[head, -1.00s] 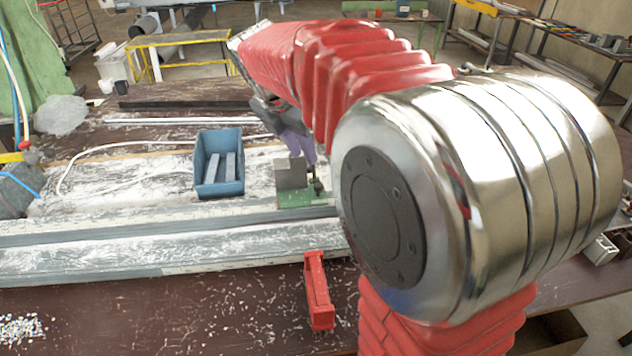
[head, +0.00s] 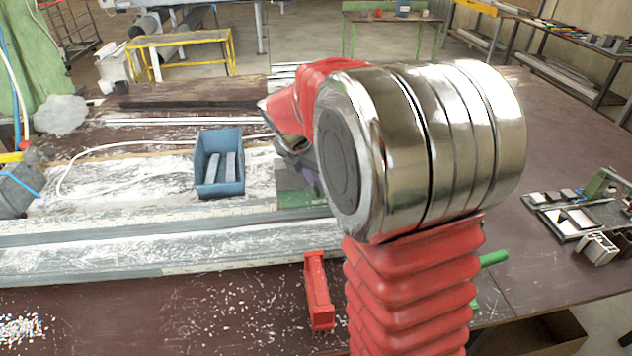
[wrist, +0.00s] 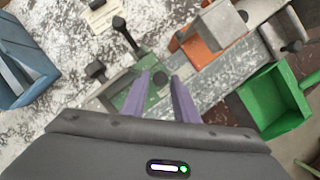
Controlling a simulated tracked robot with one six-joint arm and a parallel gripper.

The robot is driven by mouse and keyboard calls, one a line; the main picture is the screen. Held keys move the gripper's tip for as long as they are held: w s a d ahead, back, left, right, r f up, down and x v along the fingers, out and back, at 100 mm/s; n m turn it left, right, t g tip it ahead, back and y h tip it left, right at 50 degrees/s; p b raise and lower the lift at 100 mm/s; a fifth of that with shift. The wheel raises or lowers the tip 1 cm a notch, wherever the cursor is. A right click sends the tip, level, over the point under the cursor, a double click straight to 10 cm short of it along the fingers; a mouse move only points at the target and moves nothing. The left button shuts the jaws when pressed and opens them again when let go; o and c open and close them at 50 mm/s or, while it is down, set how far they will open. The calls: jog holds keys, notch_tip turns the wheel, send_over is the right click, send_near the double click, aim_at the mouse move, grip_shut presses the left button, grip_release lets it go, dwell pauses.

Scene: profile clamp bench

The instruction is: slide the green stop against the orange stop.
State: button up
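The green stop (wrist: 128,94) sits on the pale rail. In the head view its green base (head: 296,200) shows beside my arm, with its grey block partly covered. My gripper (wrist: 162,76) has two purple fingers, spread apart over the green stop, with a dark round spot between their tips. I cannot tell whether the fingers touch the stop. The orange stop (wrist: 190,55), with a grey block on it, sits farther along the rail, up and to the right in the wrist view, with a gap between the stops. My arm hides it in the head view.
A blue bin (head: 219,185) with grey bars stands behind the rail (head: 120,240). A green bin (wrist: 265,100) lies right of the rail in the wrist view. Black-knobbed levers (wrist: 122,28) stand near the green stop.

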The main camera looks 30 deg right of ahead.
jog(key=shift+w+d+f, duration=0.1)
jog(key=shift+d+f, duration=0.05)
jog(key=shift+f, duration=0.25)
jog(key=shift+c, duration=0.2)
grip_shut()
